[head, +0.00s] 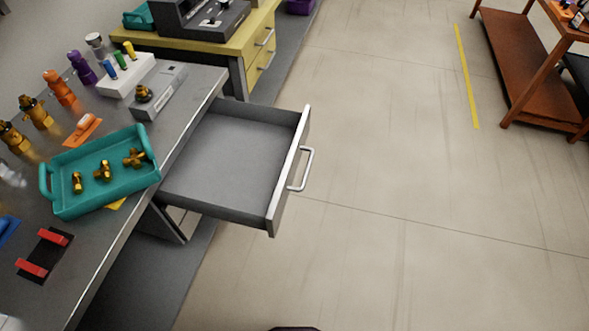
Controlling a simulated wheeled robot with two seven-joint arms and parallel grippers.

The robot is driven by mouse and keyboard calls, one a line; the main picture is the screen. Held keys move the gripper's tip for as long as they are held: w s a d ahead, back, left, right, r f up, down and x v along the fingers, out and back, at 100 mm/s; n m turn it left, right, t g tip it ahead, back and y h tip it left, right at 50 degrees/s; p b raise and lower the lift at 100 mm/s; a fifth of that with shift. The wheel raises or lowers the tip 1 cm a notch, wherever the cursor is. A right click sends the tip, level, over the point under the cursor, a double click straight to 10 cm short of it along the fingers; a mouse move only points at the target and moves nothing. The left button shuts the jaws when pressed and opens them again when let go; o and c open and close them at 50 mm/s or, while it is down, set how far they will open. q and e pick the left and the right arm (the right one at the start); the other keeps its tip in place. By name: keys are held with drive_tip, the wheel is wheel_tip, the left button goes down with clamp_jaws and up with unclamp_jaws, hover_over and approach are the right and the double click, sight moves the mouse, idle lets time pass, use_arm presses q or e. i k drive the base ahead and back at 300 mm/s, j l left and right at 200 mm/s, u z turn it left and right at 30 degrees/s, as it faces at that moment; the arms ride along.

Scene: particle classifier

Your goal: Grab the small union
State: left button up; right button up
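A teal tray (62,205) sits on the grey workbench and holds three brass fittings. The left fitting (77,182) is small and upright-looking, the middle one (103,170) looks branched, and the right one (134,158) has several arms. Another small brass fitting (143,93) rests on a grey block-like device. Two larger brass fittings (35,112) stand at the left side of the bench. I cannot tell for sure which piece is the small union. Neither of my grippers is in view.
An empty grey drawer (228,157) stands pulled out from the bench. Colored bottles (59,88), a white holder (127,76) and a black-and-red stand (45,255) are on the grey workbench (115,235). The floor (400,200) to the right is clear.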

sight(76, 177)
drive_tip(key=u, duration=1.6)
